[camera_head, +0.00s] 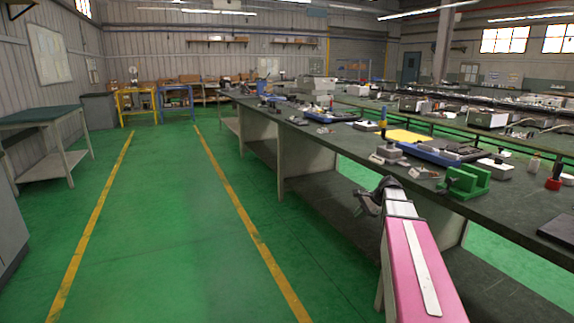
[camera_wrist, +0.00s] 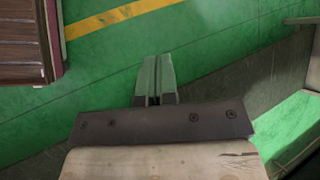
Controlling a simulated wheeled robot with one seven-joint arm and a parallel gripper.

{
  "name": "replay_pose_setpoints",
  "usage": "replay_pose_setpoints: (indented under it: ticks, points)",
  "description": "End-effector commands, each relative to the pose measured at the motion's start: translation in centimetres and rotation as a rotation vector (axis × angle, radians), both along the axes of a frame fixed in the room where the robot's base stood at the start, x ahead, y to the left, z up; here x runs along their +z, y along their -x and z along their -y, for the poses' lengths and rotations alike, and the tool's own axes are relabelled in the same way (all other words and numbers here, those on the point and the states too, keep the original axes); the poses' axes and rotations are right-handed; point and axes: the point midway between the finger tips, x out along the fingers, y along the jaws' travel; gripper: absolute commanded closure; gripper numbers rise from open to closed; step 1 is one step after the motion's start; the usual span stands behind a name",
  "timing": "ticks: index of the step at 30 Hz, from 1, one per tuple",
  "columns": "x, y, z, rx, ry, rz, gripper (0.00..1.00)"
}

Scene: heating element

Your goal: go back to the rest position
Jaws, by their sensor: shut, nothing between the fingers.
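My gripper (camera_wrist: 154,80) shows in the wrist view with its two fingers together and nothing between them. It points down over the green floor (camera_wrist: 110,95). In the head view my pink and white arm reaches forward at the lower right, beside the long workbench (camera_head: 345,143). The gripper's fingertips cannot be made out clearly in that view.
On the bench are a green fixture (camera_head: 466,182), a yellow sheet (camera_head: 406,136) and several small boxes and tools. Yellow lines mark a clear green aisle (camera_head: 170,200) left of the bench. A side table (camera_head: 45,115) stands at the far left.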

Motion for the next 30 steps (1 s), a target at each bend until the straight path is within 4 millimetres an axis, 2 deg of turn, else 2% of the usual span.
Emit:
replay_pose_setpoints:
  ticks: [1, 6, 9, 12, 15, 20, 30]
  points:
    - [-2.2, 3.0, -2.3, 0.086, 0.067, 0.014, 1.0]
    - [-8.5, 10.7, -7.2, 0.443, 0.315, 0.08, 1.0]
    - [-11.2, 15.1, -9.1, 0.672, 0.445, 0.111, 1.0]
    - [-13.0, 18.7, -10.2, 0.877, 0.544, 0.133, 1.0]
    - [-14.1, 21.1, -10.8, 1.029, 0.61, 0.148, 1.0]
    - [-14.7, 22.5, -11.1, 1.146, 0.657, 0.158, 1.0]
    - [-14.8, 22.4, -11.1, 1.155, 0.659, 0.159, 1.0]
